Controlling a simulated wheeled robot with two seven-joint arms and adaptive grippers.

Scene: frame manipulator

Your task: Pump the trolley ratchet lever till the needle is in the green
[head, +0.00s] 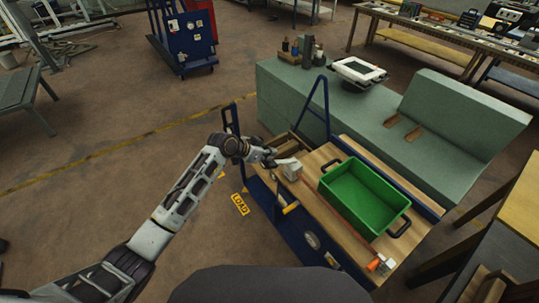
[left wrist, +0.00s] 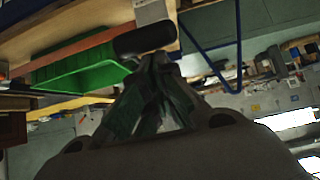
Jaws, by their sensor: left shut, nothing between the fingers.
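The trolley (head: 322,158) has a wooden deck and a blue frame. A grey block (head: 291,172), apparently the ratchet, sits at the deck's left end, with a pale lever-like piece at its top. My left gripper (head: 270,158) is shut and empty beside that piece; contact cannot be told. In the left wrist view, the shut fingers (left wrist: 160,62) point at a dark rounded grip (left wrist: 145,40), very close to their tips. A small round pale dial (head: 312,240) is on the trolley's near side; its needle and green zone are too small to read. My right gripper is not in view.
A green crate (head: 325,190) stands on the deck, with an orange strap (head: 340,223) in front of it. A yellow-brown handle (head: 291,207) sticks out at the near side. A green bench (head: 375,128) stands behind.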

